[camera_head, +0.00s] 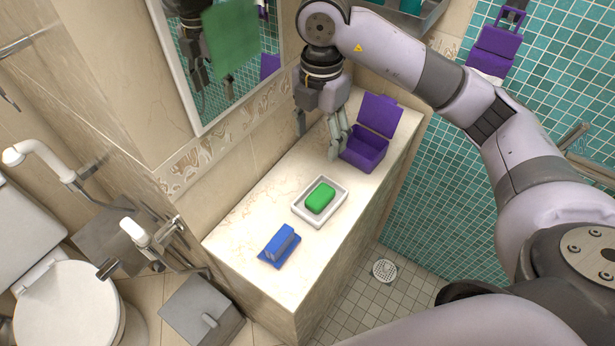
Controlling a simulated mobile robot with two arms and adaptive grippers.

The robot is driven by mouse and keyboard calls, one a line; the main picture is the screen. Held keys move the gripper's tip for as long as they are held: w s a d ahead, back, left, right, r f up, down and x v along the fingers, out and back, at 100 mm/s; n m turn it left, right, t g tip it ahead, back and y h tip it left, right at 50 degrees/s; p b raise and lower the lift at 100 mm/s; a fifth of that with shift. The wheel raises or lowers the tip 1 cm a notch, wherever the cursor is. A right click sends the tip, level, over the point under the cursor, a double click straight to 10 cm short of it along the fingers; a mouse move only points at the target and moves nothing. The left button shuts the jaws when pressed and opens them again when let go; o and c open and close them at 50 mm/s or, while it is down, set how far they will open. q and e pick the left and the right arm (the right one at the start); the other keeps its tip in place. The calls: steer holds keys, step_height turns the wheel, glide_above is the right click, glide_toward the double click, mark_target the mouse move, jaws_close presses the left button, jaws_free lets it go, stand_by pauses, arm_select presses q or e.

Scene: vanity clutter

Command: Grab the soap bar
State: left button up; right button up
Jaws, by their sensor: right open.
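A green soap bar (320,198) lies in a white rectangular soap dish (301,211) near the middle of the marble counter (240,227). My right gripper (318,146) is above the back part of the counter, behind the dish and beside a purple box. Its fingers point down and are spread apart, with nothing between them. It is apart from the soap. My left gripper is not in view.
An open purple box (364,150) with its lid raised stands at the counter's back right. A blue object (280,245) lies in front of the dish. A mirror (228,62) hangs on the wall at the counter's left. Bare counter lies around the dish. A toilet (66,306) stands at lower left.

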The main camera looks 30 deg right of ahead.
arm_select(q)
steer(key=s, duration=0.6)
arm_select(e)
steer(key=p, duration=0.1)
glide_above(320, 194)
step_height(320, 194, down, 9)
steer(key=shift+w+f, duration=0.1)
step_height(320, 194, down, 2)
steer(key=shift+f+p, duration=0.1)
steer(key=shift+p, duration=0.25)
steer(key=shift+f, duration=0.25)
step_height(320, 194, down, 4)
steer(key=shift+r+p, duration=0.15)
steer(key=shift+p, duration=1.05)
steer(key=shift+s+f, duration=0.2)
steer(key=shift+f, duration=0.3)
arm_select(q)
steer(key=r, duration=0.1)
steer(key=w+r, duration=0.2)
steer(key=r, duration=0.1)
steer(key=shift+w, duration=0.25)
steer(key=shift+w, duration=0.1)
arm_select(e)
steer(key=shift+w, duration=0.1)
steer(key=shift+c, duration=0.6)
